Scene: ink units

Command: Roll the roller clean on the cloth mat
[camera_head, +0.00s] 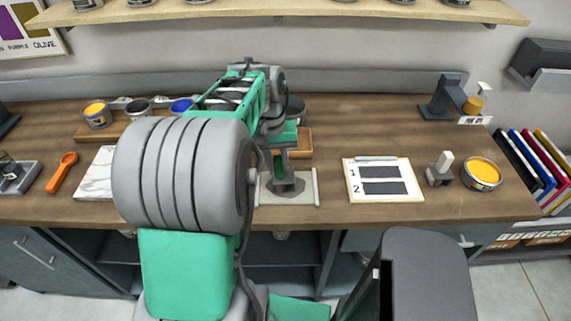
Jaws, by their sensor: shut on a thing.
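The cloth mat (304,199) is a small pale sheet near the front edge of the wooden bench, with a light rod along its right side and a grey patch on its middle. My gripper (285,172) points down over the mat, with my green arm reaching out above the bench. It is shut on a dark grey thing (288,187), which seems to be the roller, low at the mat. The fingers and arm partly hide it, and I cannot tell whether it touches the cloth.
A white board (385,195) with two dark strips lies right of the mat. A grey stand (440,168) and an open yellow tin (481,174) stand farther right. A white marbled slab (97,178) and an orange spoon (62,172) lie left. A shelf (290,12) hangs above.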

